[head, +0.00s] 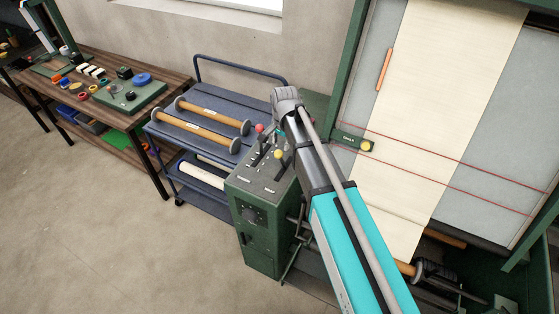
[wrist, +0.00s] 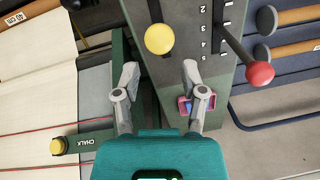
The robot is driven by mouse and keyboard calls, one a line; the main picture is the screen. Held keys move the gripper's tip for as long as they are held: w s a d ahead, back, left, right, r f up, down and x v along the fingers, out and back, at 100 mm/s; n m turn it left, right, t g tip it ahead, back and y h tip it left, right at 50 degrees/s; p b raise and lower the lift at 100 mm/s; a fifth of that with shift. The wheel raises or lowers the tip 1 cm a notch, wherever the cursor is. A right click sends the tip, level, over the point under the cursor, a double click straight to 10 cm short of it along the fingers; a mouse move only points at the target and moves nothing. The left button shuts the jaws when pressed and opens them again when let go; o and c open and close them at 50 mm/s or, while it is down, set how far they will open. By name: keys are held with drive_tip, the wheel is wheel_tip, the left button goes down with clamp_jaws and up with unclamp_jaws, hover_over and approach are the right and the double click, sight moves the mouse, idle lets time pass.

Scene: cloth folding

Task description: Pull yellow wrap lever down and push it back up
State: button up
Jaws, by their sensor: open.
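The yellow lever knob (wrist: 159,39) shows in the wrist view just beyond my fingertips, roughly centred between them. It also shows in the head view (head: 278,154) on top of the green control cabinet (head: 262,228), left of my arm. My gripper (wrist: 160,72) is open and empty, with one finger on each side. I cannot tell its height above the knob.
A small yellow knob (wrist: 58,146) sits on a green bar marked CHALK. A blue cart (head: 215,125) with rollers stands beside the cabinet.

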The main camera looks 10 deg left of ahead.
sight(279, 156)
drive_tip(key=shift+w+a+f+b, duration=0.1)
drive_tip(key=shift+a+f+b, duration=0.05)
drive_tip(key=shift+f+b, duration=1.7)
drive_tip(key=shift+a+f+b, duration=0.1)
drive_tip(key=shift+f+b, duration=1.55)
drive_tip(key=shift+f, duration=0.3)
clamp_jaws()
